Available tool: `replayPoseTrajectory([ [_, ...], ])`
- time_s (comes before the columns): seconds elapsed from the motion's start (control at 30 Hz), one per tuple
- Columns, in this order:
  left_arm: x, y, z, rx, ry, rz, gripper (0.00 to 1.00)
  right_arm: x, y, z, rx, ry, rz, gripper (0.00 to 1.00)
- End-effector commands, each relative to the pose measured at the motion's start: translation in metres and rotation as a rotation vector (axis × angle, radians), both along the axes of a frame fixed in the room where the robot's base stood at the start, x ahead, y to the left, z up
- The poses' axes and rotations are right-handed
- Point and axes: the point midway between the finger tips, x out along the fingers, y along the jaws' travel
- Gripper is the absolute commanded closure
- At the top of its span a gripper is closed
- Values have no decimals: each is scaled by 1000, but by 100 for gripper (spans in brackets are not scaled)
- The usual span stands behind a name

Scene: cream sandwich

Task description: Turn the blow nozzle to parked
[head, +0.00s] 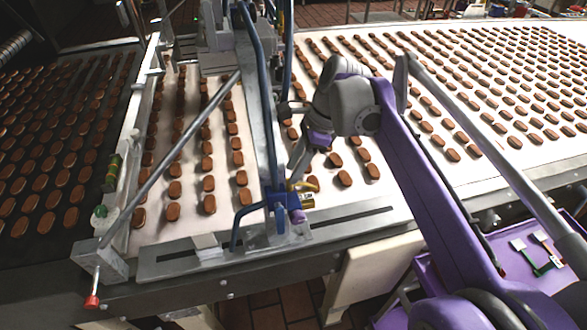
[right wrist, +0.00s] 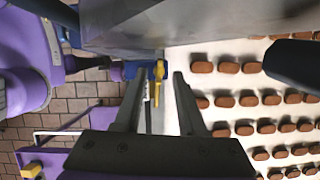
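The blow nozzle fitting appears to be the blue clamp (head: 280,205) with a yellow lever (head: 303,185), on a metal rail at the conveyor's near edge. My right gripper (head: 297,172) is just above the lever, pointing down. In the right wrist view the right gripper (right wrist: 168,72) has its fingers apart. I cannot tell whether a finger touches the lever. My left gripper is not in view.
A white conveyor belt (head: 440,170) carries many brown cream sandwiches. A blue hose (head: 258,80) and an upright metal post stand beside the fitting. A purple tray (head: 515,270) holds small items at lower right.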

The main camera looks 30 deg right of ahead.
Motion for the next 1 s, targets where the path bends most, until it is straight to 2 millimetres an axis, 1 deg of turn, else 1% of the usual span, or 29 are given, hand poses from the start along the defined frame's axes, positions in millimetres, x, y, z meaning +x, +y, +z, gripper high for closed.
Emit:
replayPoseTrajectory([
  [0.13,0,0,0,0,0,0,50,1,3,-9,0,-1,-1,60],
  [0.4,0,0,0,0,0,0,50,1,4,-10,0,-1,-1,60],
  [0.47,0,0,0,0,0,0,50,1,4,-10,0,-1,-1,69],
  [0.5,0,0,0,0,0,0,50,1,4,-10,0,-1,-1,76],
  [0.63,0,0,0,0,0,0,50,1,4,-10,0,-1,-1,100],
  [1.0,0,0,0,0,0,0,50,1,4,-9,0,-1,2,100],
])
